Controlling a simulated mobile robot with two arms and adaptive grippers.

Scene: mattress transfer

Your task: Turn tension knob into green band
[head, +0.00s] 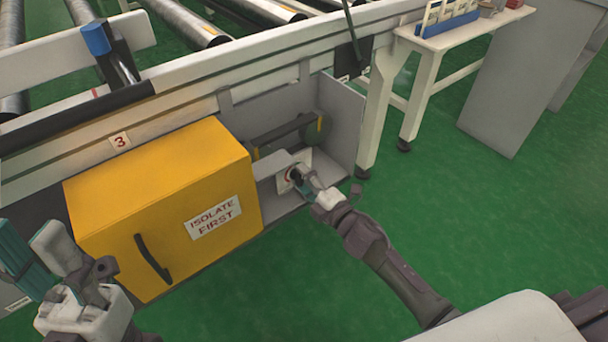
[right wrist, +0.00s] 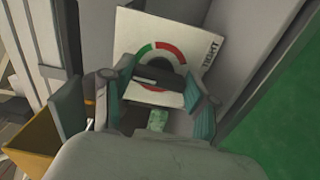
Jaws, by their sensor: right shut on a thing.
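The tension knob (right wrist: 158,76) is a dark bar on a white dial plate (right wrist: 190,32) marked TIGHT, lying nearly level in the right wrist view. A green band (right wrist: 144,53) arcs at the dial's upper left and a red band (right wrist: 170,52) at its upper right; red also shows below the knob. My right gripper (head: 298,180) is shut on the knob, its fingers on either side. In the head view it hides most of the dial. Where the knob's pointer stands, I cannot tell. My left gripper (head: 38,262) is open and empty at lower left.
A yellow guard box (head: 160,195) labelled ISOLATE FIRST stands left of the dial. A grey side panel (head: 342,125) closes the bay on the right. Conveyor rollers (head: 190,22) run behind. A white table (head: 465,30) stands at upper right.

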